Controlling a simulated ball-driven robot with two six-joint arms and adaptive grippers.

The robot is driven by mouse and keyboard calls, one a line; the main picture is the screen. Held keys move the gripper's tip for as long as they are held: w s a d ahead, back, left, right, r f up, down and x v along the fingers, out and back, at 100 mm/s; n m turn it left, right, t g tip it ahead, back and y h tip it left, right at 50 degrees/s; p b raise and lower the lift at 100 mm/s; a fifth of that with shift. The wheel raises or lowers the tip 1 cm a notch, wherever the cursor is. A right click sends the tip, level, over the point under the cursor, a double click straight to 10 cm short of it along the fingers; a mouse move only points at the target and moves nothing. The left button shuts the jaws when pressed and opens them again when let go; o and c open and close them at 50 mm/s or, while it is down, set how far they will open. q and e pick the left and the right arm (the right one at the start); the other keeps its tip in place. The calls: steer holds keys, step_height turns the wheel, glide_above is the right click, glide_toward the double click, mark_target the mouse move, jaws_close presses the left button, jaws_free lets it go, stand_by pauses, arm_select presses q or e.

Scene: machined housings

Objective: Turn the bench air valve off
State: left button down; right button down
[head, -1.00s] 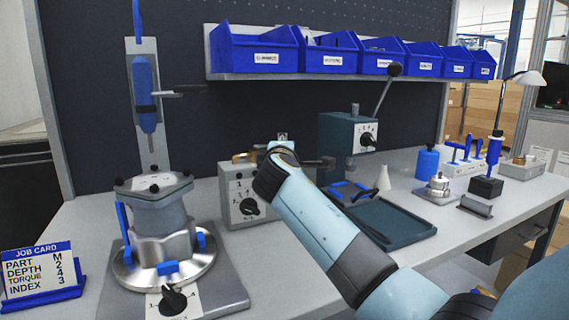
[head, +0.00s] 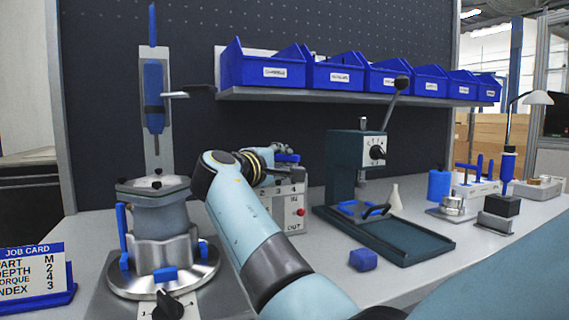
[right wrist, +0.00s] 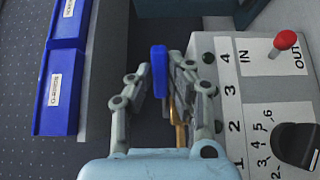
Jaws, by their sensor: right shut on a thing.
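The air valve's blue handle (right wrist: 158,70) stands between the fingers of my right gripper (right wrist: 160,88) in the right wrist view. Part of the brass valve body (right wrist: 181,132) shows just behind it. In the head view the blue handle (head: 288,158) shows at the tip of my right gripper (head: 277,157), above a grey control box (head: 293,190). The right gripper is shut on the handle. My right arm hides the left part of the box in the head view. My left gripper is not in view.
The box carries a red knob (right wrist: 285,40) and a black dial (right wrist: 297,145). A shelf of blue bins (head: 262,66) is above. A press (head: 350,160) stands to the right, and a housing on a round fixture (head: 160,232) to the left. A small blue block (head: 363,259) lies on the bench.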

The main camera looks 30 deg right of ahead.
steer(key=c, duration=1.6)
jaws_free()
steer(key=shift+o, duration=0.2)
